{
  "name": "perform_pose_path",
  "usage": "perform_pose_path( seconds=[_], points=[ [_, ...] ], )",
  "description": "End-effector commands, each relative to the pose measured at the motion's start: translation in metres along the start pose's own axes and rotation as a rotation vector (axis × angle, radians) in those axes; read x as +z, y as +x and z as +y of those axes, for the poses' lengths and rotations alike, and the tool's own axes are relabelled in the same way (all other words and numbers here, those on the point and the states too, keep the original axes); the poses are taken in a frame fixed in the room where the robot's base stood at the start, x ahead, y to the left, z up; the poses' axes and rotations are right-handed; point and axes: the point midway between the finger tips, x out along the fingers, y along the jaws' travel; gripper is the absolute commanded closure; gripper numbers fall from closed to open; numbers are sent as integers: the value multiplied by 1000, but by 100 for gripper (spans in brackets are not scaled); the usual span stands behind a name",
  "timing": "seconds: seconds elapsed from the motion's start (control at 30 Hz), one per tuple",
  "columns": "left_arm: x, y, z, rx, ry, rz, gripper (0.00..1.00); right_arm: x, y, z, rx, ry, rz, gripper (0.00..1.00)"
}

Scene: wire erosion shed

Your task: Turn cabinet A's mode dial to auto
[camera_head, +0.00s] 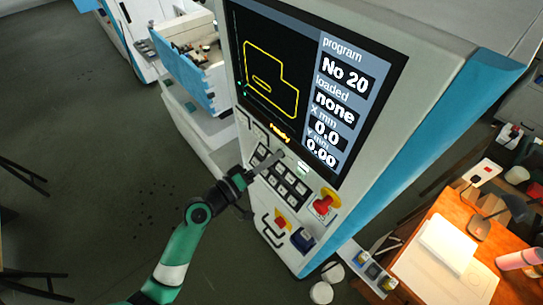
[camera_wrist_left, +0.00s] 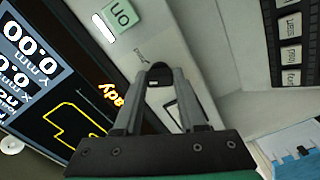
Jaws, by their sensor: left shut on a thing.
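The cabinet (camera_head: 430,65) has a slanted front panel with a lit screen (camera_head: 300,75), a keypad (camera_head: 288,185) and a red emergency button on yellow (camera_head: 325,203). My left gripper (camera_head: 272,158) reaches the panel just below the screen, above the keypad. In the left wrist view my left gripper (camera_wrist_left: 160,78) is shut on a small dark rounded knob (camera_wrist_left: 160,68), apparently the mode dial. Its markings and pointer are mostly hidden by the fingers. My right gripper is not in view.
A blue and white open tray unit (camera_head: 190,65) stands at the upper left. An orange desk (camera_head: 450,220) with papers, a lamp and a pink bottle (camera_head: 520,260) stands at the right.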

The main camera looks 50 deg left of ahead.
Motion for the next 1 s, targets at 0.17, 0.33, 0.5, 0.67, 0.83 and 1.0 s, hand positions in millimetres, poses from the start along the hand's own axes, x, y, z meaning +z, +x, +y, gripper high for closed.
perform_pose_path(
  seconds=[0.17,0.33,0.5,0.67,0.83,1.0],
  points=[
    [-1,0,2,0,-159,0,100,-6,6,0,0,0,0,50],
    [-1,0,1,1,-285,1,100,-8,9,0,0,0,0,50],
    [-1,0,1,1,-379,1,100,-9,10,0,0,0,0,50],
    [0,0,0,1,-431,1,100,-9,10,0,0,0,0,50],
    [0,0,0,1,-457,1,100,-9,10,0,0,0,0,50],
    [0,0,0,1,-463,1,100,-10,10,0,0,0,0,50]
  ],
)
